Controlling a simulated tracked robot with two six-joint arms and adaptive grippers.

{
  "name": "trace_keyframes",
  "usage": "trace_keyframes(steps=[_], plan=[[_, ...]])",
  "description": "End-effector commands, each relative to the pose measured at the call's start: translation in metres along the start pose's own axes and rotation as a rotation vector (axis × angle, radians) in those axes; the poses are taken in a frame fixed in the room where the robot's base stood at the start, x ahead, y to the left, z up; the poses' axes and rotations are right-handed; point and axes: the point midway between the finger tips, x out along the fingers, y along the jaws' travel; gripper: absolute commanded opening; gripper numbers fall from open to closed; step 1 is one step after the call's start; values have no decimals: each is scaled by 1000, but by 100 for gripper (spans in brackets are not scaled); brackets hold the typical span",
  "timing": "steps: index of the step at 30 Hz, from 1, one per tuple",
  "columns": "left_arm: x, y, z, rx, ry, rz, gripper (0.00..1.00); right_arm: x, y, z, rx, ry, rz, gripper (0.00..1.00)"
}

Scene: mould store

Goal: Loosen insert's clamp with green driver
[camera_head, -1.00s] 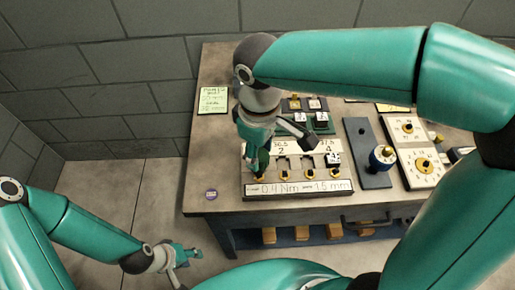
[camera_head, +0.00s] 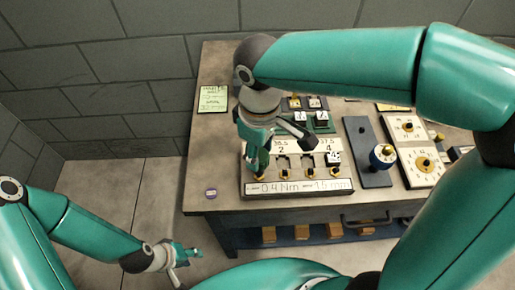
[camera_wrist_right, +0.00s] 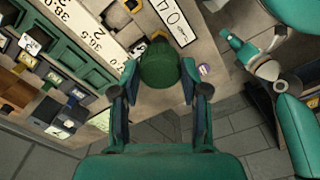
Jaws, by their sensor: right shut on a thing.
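My right gripper (camera_wrist_right: 160,95) is shut on the green driver (camera_wrist_right: 158,66), whose round green handle sits between the fingers in the right wrist view. My left gripper (camera_head: 184,263) looks open and empty, low in front of the bench's left side.
A purple round sticker (camera_head: 211,193) lies at the front left. The bench's left side is mostly clear.

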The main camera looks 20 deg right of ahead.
Motion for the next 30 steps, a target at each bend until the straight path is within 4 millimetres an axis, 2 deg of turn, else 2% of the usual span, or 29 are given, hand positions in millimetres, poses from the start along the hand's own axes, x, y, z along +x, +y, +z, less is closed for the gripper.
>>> trace_keyframes(steps=[30], plan=[[12, -4, 0, 0, 0, 0, 40, 16, 0, 0, 0, 0, 0, 8]])
